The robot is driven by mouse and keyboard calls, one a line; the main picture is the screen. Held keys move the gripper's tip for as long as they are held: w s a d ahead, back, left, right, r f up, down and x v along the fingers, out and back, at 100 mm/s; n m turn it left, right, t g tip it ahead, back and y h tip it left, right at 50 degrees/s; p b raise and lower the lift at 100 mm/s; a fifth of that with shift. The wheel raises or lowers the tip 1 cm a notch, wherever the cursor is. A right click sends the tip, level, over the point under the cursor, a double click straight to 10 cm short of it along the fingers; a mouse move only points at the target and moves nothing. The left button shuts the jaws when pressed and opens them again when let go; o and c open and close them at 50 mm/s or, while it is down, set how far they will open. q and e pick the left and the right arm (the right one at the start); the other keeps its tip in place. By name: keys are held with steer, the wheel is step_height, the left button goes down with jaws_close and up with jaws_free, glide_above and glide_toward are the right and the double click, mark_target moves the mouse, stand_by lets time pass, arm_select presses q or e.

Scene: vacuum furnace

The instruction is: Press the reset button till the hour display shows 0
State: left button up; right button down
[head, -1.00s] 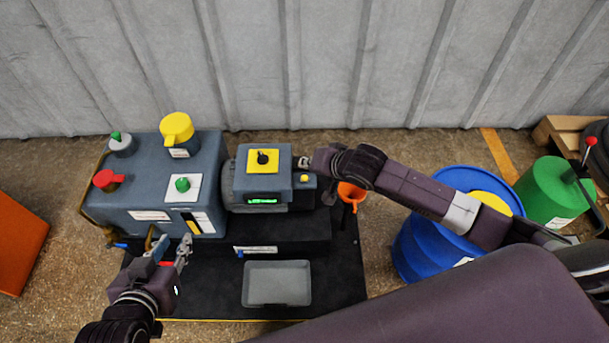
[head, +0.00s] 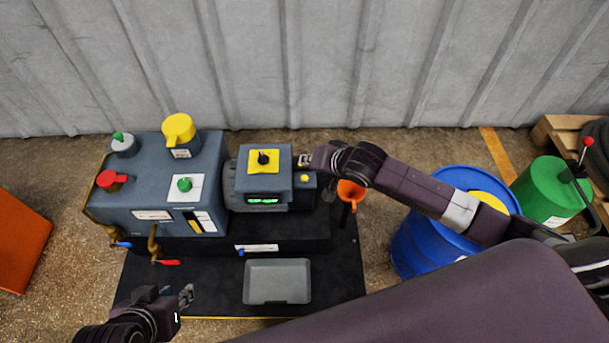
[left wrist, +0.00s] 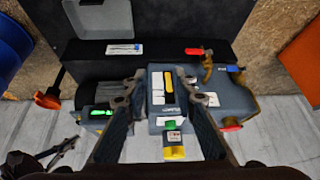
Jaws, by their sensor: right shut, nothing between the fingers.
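The small yellow reset button (head: 304,178) sits on a grey box at the right of the machine. The hour display (head: 263,200) glows green on the front of the motor box; its digits are too small to read. It also shows in the left wrist view (left wrist: 101,112). My right gripper (head: 304,161) is shut and empty, just behind and above the button; I see a gap between them in the picture. My left gripper (head: 187,297) is over the front left of the black base. Its fingers stand apart and empty in the left wrist view (left wrist: 163,95).
A black rotary switch on a yellow plate (head: 252,168) tops the motor box. A red-handled valve (head: 168,262) and a blue-handled valve (head: 122,244) stick out at the front left. A grey tray (head: 277,300) lies on the base. An orange funnel (head: 352,190) and blue drum (head: 410,240) stand right.

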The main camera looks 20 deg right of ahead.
arm_select(q)
steer(key=shift+s+a+f+g+y+p, duration=0.1)
steer(key=shift+s+a+f+g, duration=0.2)
steer(key=shift+s, duration=0.45)
steer(key=shift+s+a+f+g+y+p, duration=0.15)
steer(key=shift+s+g, duration=0.3)
steer(key=shift+s, duration=0.35)
steer(key=shift+s+a+f+g+y+p, duration=0.1)
steer(key=shift+s+a+f+g, duration=0.2)
steer(key=shift+s, duration=0.45)
arm_select(e)
steer(key=shift+r, duration=0.3)
arm_select(q)
steer(key=shift+d+r, duration=0.1)
